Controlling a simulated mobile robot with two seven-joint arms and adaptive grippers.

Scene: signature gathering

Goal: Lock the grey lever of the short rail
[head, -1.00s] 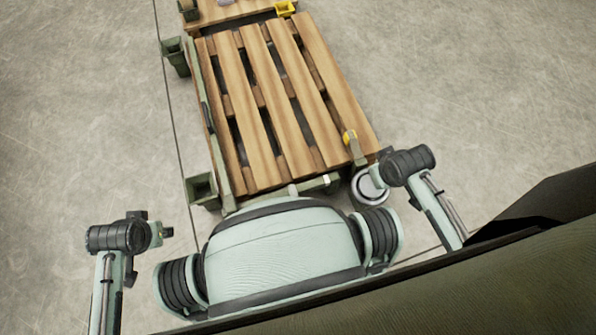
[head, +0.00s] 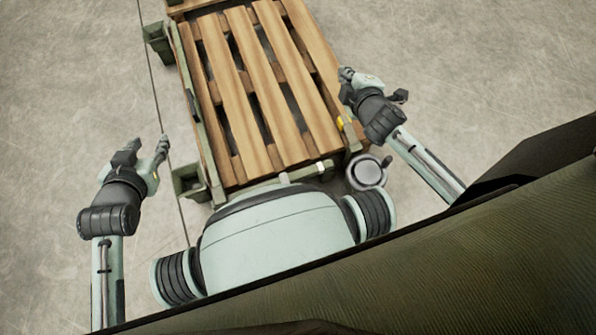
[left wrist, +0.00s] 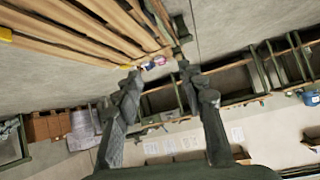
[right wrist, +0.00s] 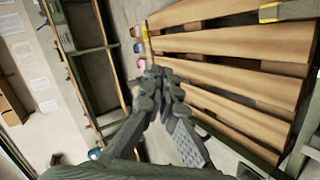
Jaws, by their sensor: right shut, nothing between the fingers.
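The green-framed wooden-slatted platform (head: 262,85) lies ahead in the head view. A short green rail part (head: 335,165) with a small white piece (head: 320,167) shows at its near right corner. I cannot tell for sure which part is the grey lever. A grey bar (right wrist: 298,10) with a yellow band shows at the top right of the right wrist view. My right gripper (head: 347,83) is shut and empty by the platform's right edge; its fingertips (right wrist: 157,76) meet in the right wrist view. My left gripper (head: 143,148) is open and empty, left of the platform.
A green socket (head: 190,183) stands at the platform's near left corner, another (head: 157,42) further back. Shelving (left wrist: 240,80) shows in the left wrist view. The floor on both sides is clear.

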